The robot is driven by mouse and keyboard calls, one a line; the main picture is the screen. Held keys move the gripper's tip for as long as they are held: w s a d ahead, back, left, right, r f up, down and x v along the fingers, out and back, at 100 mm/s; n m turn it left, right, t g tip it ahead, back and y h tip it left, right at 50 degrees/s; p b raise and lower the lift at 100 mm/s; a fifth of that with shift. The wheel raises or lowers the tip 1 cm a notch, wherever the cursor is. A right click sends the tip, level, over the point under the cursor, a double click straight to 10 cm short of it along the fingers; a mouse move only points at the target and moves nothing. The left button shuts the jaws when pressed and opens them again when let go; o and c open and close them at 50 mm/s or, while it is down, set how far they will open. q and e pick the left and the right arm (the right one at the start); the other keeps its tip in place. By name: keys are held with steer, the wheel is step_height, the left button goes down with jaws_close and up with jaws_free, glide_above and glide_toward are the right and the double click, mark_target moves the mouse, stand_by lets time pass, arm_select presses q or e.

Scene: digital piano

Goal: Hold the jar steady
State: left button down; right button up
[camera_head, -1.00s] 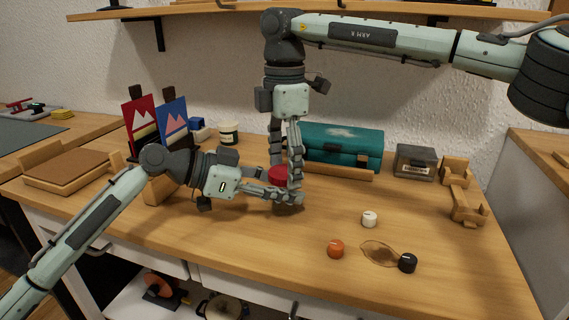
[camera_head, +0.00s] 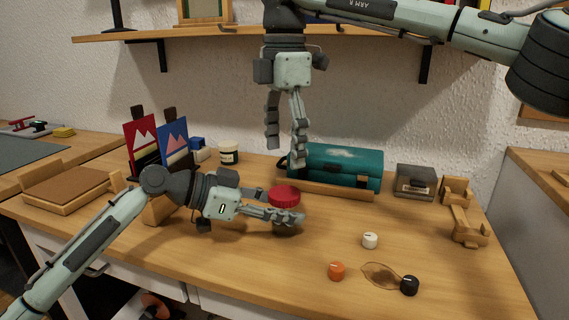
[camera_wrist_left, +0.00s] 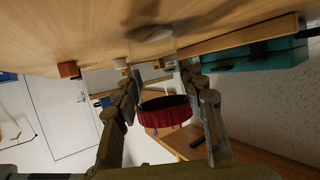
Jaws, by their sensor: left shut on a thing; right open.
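The jar has a red ribbed lid (camera_head: 284,196) and stands on the wooden table; its body is mostly hidden behind my left gripper in the head view. My left gripper (camera_head: 286,217) is low over the table and shut on the jar from the side, just below the lid. In the left wrist view the red lid (camera_wrist_left: 165,112) sits between the two fingers, and the see-through jar body is hard to make out. My right gripper (camera_head: 286,152) points down, open and empty, above the lid and apart from it.
A teal case (camera_head: 338,161) lies behind the jar, with a grey box (camera_head: 416,181) to its right. White (camera_head: 370,240), orange (camera_head: 336,271) and black (camera_head: 409,285) knobs lie at the front right. Two picture cards (camera_head: 141,142) stand at the left. A shelf (camera_head: 215,34) hangs above.

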mark_target(284, 192)
steer(key=shift+f, duration=4)
steer(key=shift+c, duration=0.3)
steer(key=c, duration=1)
steer(key=o, duration=1.1)
steer(key=shift+o, duration=0.2)
steer(key=shift+r, duration=0.15)
steer(key=shift+r, duration=2.15)
arm_select(q)
steer(key=c, duration=0.8)
jaws_free()
